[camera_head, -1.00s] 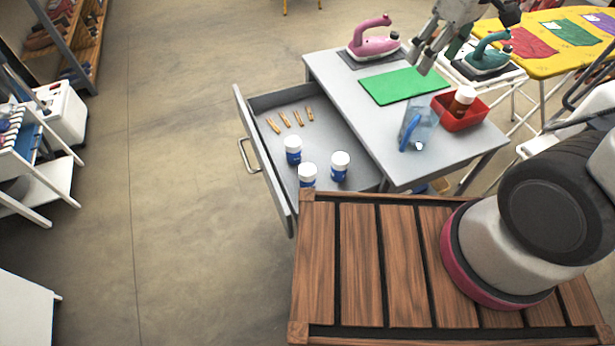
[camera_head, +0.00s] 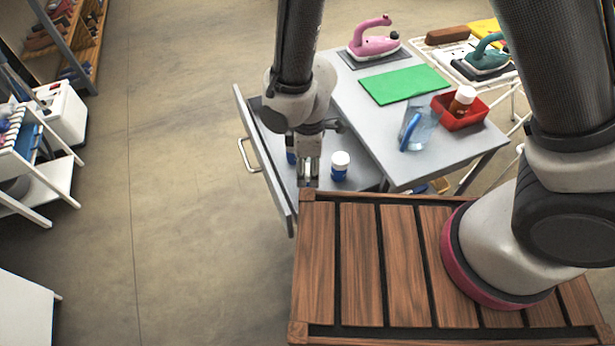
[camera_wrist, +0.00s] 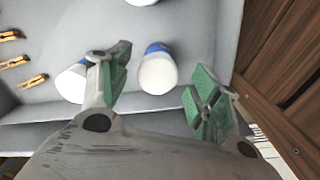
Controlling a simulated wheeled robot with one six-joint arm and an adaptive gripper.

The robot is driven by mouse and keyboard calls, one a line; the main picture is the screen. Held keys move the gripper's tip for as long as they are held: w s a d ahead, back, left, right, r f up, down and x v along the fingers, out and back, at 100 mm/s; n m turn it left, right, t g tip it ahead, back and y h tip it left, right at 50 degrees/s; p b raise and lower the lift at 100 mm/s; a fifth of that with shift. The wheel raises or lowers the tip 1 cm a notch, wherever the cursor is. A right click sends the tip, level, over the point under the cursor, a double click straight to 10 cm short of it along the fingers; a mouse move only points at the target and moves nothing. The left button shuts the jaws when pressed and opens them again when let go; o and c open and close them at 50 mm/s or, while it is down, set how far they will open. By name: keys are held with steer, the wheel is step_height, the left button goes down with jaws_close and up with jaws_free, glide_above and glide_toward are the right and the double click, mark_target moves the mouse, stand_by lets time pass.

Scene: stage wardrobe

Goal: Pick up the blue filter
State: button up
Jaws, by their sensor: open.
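Several blue containers with white caps stand in the open drawer; I cannot tell which, if any, is the blue filter. In the head view one (camera_head: 340,166) is clear to the right of my gripper (camera_head: 308,180), and another (camera_head: 291,156) is mostly hidden behind my arm. In the wrist view one container (camera_wrist: 157,71) lies between the open fingers of my gripper (camera_wrist: 160,72), with nothing gripped. A second (camera_wrist: 71,83) is partly behind the left finger. A third (camera_wrist: 141,2) is cut off at the top edge.
Wooden clothespins (camera_wrist: 31,81) lie at the drawer's left side in the wrist view. The drawer's front panel (camera_head: 262,150) and the wooden slatted top (camera_head: 365,260) border it. On the grey table are a clear jug with a blue strip (camera_head: 411,132), a red tray (camera_head: 465,122) and a green mat (camera_head: 400,85).

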mark_target(308, 178)
step_height(308, 178, down, 6)
steer(key=shift+w+a+r, duration=0.1)
steer(key=shift+r, duration=0.15)
steer(key=c, duration=1.2)
